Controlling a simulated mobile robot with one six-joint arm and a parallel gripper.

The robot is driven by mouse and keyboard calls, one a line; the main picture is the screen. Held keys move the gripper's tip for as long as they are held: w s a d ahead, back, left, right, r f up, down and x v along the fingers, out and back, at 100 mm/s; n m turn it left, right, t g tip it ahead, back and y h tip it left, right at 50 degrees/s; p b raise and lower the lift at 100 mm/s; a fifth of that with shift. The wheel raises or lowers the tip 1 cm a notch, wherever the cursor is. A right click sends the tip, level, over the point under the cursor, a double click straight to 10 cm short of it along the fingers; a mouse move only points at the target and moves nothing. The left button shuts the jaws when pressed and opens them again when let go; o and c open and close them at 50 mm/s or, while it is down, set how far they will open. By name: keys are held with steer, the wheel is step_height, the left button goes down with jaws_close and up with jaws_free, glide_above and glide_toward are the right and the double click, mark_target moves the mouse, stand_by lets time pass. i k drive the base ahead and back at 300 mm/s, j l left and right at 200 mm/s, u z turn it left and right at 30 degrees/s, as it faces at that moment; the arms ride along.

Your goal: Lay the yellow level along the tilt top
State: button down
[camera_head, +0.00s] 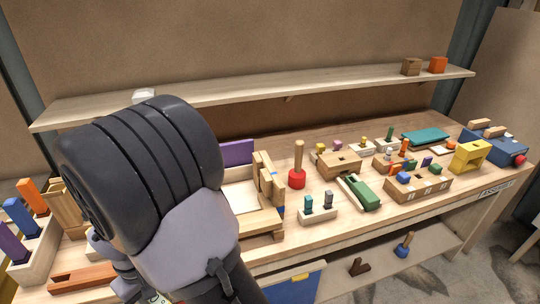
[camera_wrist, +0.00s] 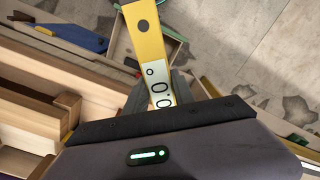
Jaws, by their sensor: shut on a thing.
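The yellow level (camera_wrist: 147,35) is in my gripper (camera_wrist: 160,88) in the wrist view, held between two dark fingers. Its pale display window with black digits lies at the fingers, and its yellow end with a dark round spot points up the picture. The rest of the level is hidden behind the gripper body.
Wooden rails (camera_wrist: 30,110) run close on the left in the wrist view, with open floor (camera_wrist: 245,40) beyond the level. A shelf (camera_head: 300,88) runs along the back.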

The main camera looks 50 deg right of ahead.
mark_target(426, 134)
steer(key=k+l, duration=0.3)
steer(key=l, duration=0.35)
steer(key=k+l, duration=0.35)
steer(key=l, duration=0.35)
steer(key=k+l, duration=0.3)
steer(key=l, duration=0.35)
steer(key=k+l, duration=0.35)
steer(key=l, duration=0.3)
steer(key=k+l, duration=0.3)
steer(key=l, duration=0.35)
steer(key=k+l, duration=0.3)
steer(key=l, duration=0.4)
steer(key=k+l, duration=0.35)
steer(key=l, duration=0.3)
steer(key=k+l, duration=0.3)
steer(key=l, duration=0.35)
